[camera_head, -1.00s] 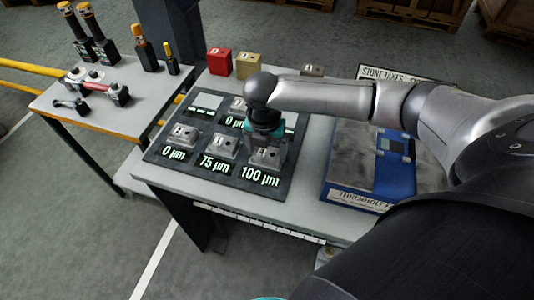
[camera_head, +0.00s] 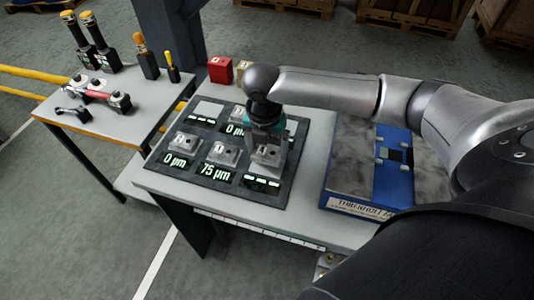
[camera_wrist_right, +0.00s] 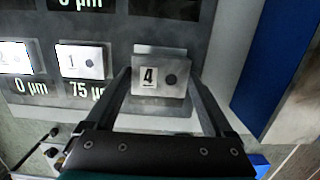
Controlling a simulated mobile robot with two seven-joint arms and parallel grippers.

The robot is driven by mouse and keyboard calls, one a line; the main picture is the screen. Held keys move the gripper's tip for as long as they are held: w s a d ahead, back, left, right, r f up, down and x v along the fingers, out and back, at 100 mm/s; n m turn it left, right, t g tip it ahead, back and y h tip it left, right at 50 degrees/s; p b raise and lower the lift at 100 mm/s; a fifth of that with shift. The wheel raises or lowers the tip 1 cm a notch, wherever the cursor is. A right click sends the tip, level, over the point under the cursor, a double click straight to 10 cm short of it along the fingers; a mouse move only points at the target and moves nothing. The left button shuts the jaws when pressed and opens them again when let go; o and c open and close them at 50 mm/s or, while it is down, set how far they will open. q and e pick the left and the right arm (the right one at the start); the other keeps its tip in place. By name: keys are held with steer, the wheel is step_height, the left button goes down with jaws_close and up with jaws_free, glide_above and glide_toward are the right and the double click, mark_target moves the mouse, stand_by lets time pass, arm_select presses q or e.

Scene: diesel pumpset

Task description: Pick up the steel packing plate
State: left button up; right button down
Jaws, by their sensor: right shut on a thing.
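A steel packing plate marked "4" (camera_wrist_right: 160,76), grey with a dark round hole, is between the fingers of my right gripper (camera_wrist_right: 160,92) in the right wrist view. In the head view the right gripper (camera_head: 266,146) is shut on this plate (camera_head: 265,158), over the front right cell of the dark display tray (camera_head: 222,183). The label under that cell shows dashes. The plate looks a little raised, though the gap beneath it is hard to see. Other steel plates rest in the tray, one over "0 µm" (camera_head: 188,146) and one over "75 µm" (camera_head: 224,153). My left gripper is not in view.
A blue-edged box with a grey top (camera_head: 350,165) stands right of the tray. A red block (camera_head: 220,70) and a tan block (camera_head: 242,70) are behind it. A side table (camera_head: 95,122) with tools is at left. The tray's back left cell is empty.

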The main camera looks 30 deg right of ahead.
mark_target(267, 152)
arm_select(q)
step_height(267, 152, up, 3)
steer(key=p, duration=0.3)
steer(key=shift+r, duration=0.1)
arm_select(e)
step_height(267, 152, up, 16)
